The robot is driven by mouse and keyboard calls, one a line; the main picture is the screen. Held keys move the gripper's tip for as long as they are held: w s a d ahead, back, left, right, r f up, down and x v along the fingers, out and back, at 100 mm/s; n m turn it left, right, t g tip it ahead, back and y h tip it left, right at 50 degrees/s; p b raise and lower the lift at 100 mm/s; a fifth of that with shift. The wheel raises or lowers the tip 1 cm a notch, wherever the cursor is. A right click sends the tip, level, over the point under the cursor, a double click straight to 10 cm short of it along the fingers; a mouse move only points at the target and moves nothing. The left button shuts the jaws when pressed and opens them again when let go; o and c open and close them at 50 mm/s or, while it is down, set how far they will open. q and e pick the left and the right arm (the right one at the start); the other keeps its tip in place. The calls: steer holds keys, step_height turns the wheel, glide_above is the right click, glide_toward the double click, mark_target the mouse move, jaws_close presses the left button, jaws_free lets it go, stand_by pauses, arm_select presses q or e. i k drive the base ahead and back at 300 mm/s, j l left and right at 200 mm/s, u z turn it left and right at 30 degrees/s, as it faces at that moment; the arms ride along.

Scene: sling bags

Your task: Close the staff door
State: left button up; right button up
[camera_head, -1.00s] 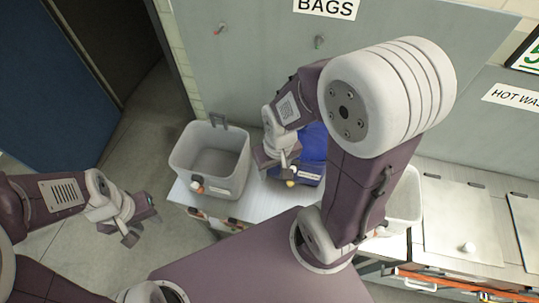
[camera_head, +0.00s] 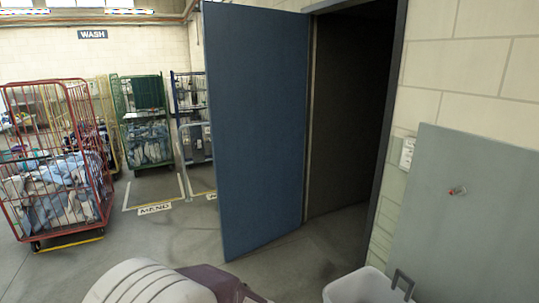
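The blue staff door (camera_head: 256,125) stands wide open in the middle of the head view, swung out into the room. To its right is the dark doorway (camera_head: 350,105) with a dark frame. The door's free edge seems to be on the left and its hinge side by the doorway, though no handle shows. A part of my arm shows at the bottom, below the door and apart from it. Neither of my grippers is in view.
A grey bin (camera_head: 362,288) and a grey board (camera_head: 468,215) with a hook stand at the lower right. A red cage trolley (camera_head: 58,160) with laundry and a green one (camera_head: 143,120) stand to the left. The floor (camera_head: 165,235) before the door is clear.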

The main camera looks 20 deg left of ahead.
mark_target(255, 58)
steer(key=k+u, duration=0.25)
steer(key=u, duration=0.25)
steer(key=k+j+u, duration=0.15)
steer(key=u, duration=0.3)
steer(key=i+u, duration=0.6)
steer(key=u, duration=0.25)
steer(key=i+l, duration=0.15)
steer(key=i, duration=0.7)
steer(key=i+l, duration=0.1)
steer(key=i, duration=0.8)
steer(key=i+l, duration=0.15)
steer(key=i, duration=0.7)
steer(key=i+l, duration=0.1)
steer(key=i, duration=0.75)
steer(key=i+j+z, duration=0.1)
steer(key=i, duration=2.15)
steer(key=z, duration=3.05)
